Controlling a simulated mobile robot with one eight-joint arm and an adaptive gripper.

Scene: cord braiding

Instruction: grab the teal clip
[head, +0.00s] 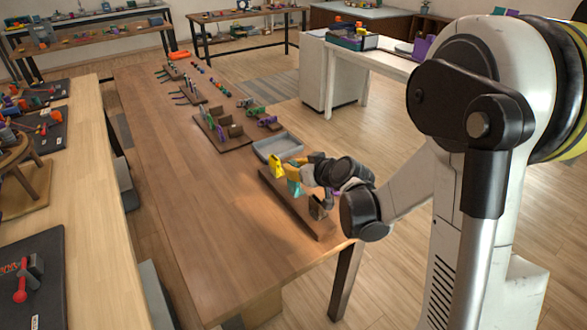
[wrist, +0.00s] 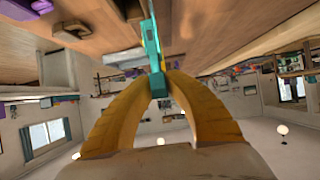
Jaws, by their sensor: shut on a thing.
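The teal clip (wrist: 152,42) is between the two yellow-orange fingertips of my gripper (wrist: 160,84) in the wrist view, and my gripper is shut on it. The clip's far end reaches up to the wooden surface in that view; I cannot tell whether it touches. In the head view the teal clip (head: 293,186) shows only in part, beside my gripper (head: 300,172) over a wooden board (head: 312,228) near the table's right edge. A yellow clip (head: 277,166) stands just left of it.
A grey tray (head: 278,146) lies just behind the board. Another board (head: 222,135) with small parts is farther back on the long wooden table (head: 190,190). A dark part (head: 319,207) sits at the board's right side. The table's left and front are clear.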

